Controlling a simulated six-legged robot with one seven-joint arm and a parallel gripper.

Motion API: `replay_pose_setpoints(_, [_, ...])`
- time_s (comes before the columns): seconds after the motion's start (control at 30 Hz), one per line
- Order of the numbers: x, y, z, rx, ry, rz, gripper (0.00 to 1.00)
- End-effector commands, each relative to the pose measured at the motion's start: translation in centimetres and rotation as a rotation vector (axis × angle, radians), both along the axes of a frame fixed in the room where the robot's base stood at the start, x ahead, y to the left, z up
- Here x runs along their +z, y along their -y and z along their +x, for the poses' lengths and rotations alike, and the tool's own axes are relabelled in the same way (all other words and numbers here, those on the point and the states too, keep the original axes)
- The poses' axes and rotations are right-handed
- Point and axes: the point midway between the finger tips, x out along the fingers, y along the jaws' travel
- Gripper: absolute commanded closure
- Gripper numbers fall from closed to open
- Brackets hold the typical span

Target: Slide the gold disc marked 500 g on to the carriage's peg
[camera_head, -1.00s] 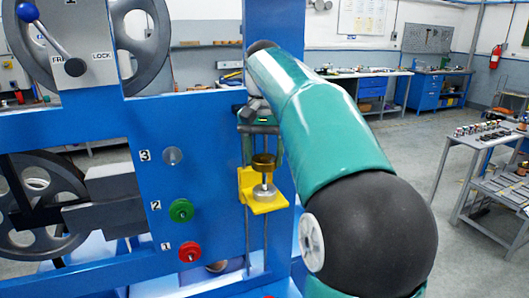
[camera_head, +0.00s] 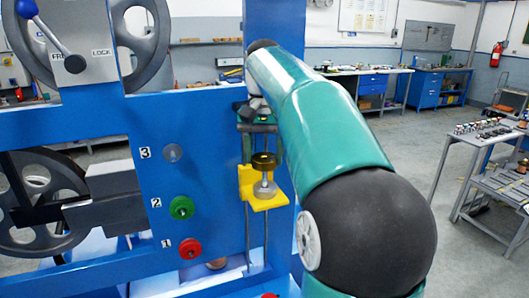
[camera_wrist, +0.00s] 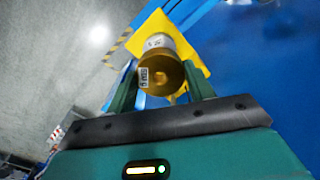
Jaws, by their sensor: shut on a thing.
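The gold disc (camera_head: 263,160) is above the yellow carriage (camera_head: 266,204), at the right side of the blue frame. In the wrist view the disc (camera_wrist: 160,74) sits between my two green fingers, with a small label on its side. My gripper (camera_wrist: 160,70) is shut on the disc; its fingers hang from above in the head view. A silver weight (camera_head: 265,190) stands on the carriage below the disc; it also shows beyond the disc in the wrist view (camera_wrist: 158,42). A narrow stem shows between disc and weight. I cannot tell if the peg is inside the disc.
The blue frame (camera_head: 120,160) is close on the left, with a green knob (camera_head: 181,208), a red knob (camera_head: 189,248) and a FREE/LOCK lever (camera_head: 45,35). Thin vertical rods run beside the carriage. A grey table (camera_head: 485,140) stands off to the right.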

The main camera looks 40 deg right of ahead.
Motion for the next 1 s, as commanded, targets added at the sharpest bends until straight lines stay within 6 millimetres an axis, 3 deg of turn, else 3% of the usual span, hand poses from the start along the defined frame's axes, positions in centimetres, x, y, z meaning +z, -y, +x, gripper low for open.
replay_pose_setpoints(0.57, [0.0,0.0,0.0,0.000,0.001,-0.001,0.87])
replay_pose_setpoints(1.0, [-1.2,0.0,0.0,0.000,0.001,-0.001,0.87])
